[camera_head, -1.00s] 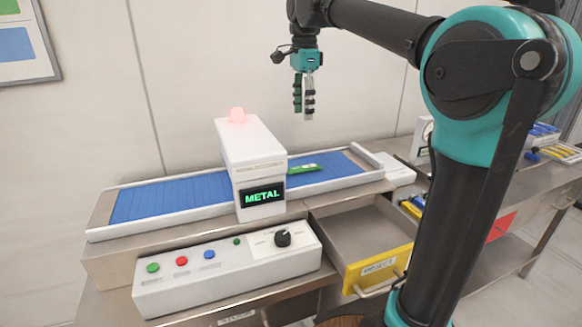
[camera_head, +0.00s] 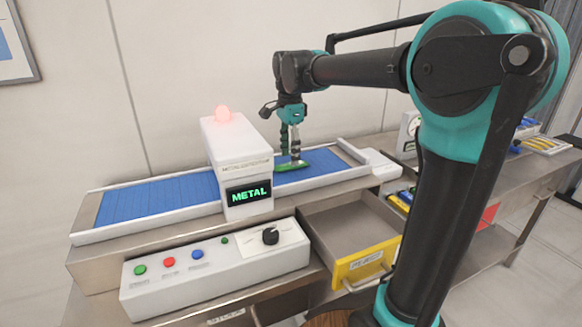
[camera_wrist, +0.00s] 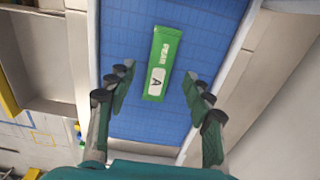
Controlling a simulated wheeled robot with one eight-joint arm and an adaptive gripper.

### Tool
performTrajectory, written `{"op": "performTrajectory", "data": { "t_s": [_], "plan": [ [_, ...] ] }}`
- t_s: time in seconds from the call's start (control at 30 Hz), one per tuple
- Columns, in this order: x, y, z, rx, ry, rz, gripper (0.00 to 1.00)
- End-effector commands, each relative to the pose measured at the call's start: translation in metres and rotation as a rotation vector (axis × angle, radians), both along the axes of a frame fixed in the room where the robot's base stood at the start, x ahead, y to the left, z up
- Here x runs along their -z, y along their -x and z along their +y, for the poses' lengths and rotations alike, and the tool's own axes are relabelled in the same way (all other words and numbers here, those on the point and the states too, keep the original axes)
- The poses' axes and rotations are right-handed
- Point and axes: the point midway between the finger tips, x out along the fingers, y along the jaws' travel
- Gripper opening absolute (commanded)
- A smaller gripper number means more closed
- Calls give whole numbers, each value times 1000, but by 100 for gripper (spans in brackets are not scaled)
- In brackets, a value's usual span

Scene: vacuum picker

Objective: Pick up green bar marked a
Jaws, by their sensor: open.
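The green bar marked A (camera_wrist: 162,62) lies flat on the blue conveyor belt. In the wrist view it shows a white label with the letter A. It also shows in the head view (camera_head: 291,166), just right of the white detector. My gripper (camera_head: 290,153) points down over the bar in the head view. In the wrist view my gripper (camera_wrist: 160,88) is open, with one finger on each side of the bar's lower part and a gap to each. Nothing is held.
The white metal detector (camera_head: 236,150) stands over the belt (camera_head: 150,198) and its screen reads METAL, with a red lamp lit on top. Low white rails edge the belt. An open, empty drawer (camera_head: 345,222) with a yellow front sits in front. A button panel (camera_head: 215,268) is at lower left.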

Motion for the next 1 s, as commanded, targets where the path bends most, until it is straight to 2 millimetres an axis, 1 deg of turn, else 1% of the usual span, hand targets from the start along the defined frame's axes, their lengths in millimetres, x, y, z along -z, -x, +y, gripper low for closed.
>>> {"op": "performTrajectory", "data": {
  "t_s": [0.03, 0.1, 0.2, 0.43, 0.47, 0.83, 0.9, 1.0],
  "plan": [
    [7, 0, 0, 0, 0, 0, 52],
    [15, 0, 0, 0, 0, 0, 52],
    [22, 0, 0, 0, 0, -1, 52],
    [23, 0, 0, 0, 0, 0, 52],
    [23, 0, 0, 0, 0, 0, 49],
    [23, 0, 0, 0, 0, 0, 3],
    [23, 0, 0, 0, 0, 0, 0],
    [23, 0, 0, 0, 0, 0, 0]
  ]
}}
